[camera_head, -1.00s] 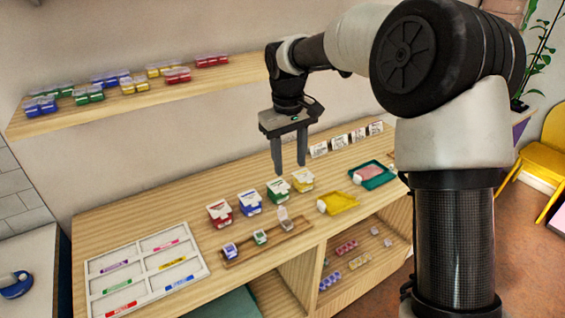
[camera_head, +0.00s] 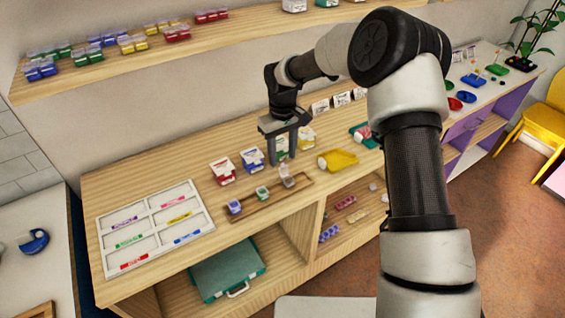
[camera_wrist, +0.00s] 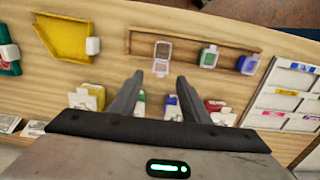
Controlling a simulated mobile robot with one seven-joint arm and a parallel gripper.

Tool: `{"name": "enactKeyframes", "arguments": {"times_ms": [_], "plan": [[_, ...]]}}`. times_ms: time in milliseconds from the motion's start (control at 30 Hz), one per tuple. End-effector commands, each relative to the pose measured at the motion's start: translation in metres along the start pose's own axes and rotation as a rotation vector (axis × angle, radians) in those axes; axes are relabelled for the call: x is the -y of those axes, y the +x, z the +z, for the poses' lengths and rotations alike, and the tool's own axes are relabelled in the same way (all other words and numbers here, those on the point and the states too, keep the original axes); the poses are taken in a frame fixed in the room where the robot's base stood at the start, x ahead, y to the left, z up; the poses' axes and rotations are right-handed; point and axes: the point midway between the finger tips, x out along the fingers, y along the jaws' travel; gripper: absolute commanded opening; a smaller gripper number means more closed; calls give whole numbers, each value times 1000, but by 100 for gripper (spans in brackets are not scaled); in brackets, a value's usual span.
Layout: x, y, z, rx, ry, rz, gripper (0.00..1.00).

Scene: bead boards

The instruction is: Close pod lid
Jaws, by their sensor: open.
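A small pod (camera_head: 287,181) with its grey lid (camera_head: 284,168) raised sits at the right end of a narrow wooden tray (camera_head: 244,213) on the bench. My gripper (camera_head: 283,160) is open and empty, fingers pointing down, behind the open pod in the head view. The fingers partly hide the green and yellow boxes. I cannot tell its exact height.
A row of small boxes, including red (camera_head: 222,172) and blue (camera_head: 252,160), stands behind the tray. A yellow tray (camera_head: 338,160) lies to the right. Bare bench surrounds the wooden tray.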

Motion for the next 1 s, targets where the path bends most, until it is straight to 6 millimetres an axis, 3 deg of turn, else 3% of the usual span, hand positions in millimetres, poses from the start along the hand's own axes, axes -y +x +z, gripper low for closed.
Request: {"name": "enactKeyframes", "arguments": {"times_ms": [100, 300, 633, 900, 1000], "plan": [[1, 20, 1, 3, -2, -1, 42], [1, 39, 0, 1, 0, -1, 42], [0, 43, 0, 0, -1, 0, 42], [0, 43, 0, 0, -1, 0, 0], [0, 43, 0, 0, -1, 0, 0]]}}
